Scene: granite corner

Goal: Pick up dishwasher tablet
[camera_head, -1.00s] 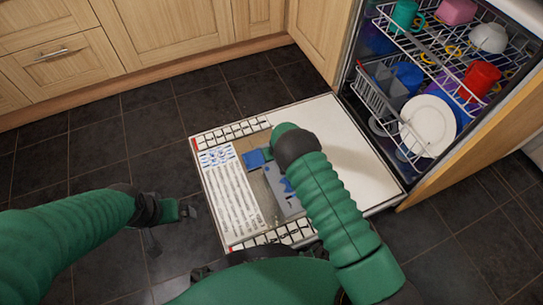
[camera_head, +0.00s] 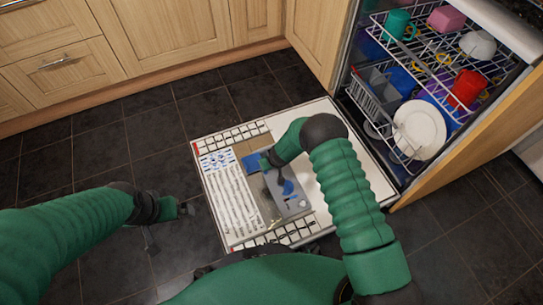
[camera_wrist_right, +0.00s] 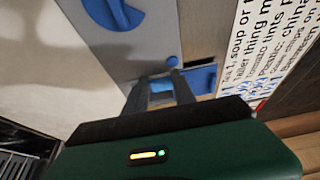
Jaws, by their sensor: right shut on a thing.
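The dishwasher door (camera_head: 345,160) lies open and flat, with a grey detergent dispenser panel (camera_head: 290,205) set in it. The panel has a blue round knob and a blue part (camera_head: 253,161) at its far end. My right gripper (camera_head: 266,164) reaches down to that end. In the wrist view my right gripper (camera_wrist_right: 160,78) is shut on a small pale bluish piece (camera_wrist_right: 161,87), which looks like the dishwasher tablet and is mostly hidden by the fingers. The blue part (camera_wrist_right: 203,80) is right beside it. My left gripper (camera_head: 182,209) hangs over the floor, left of the door, its jaws unclear.
The dishwasher racks (camera_head: 375,100) hold cups, bowls and a white plate (camera_head: 420,130) at the right. Wooden cabinets (camera_head: 150,45) line the back. The dark tiled floor (camera_head: 110,150) left of the door is clear.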

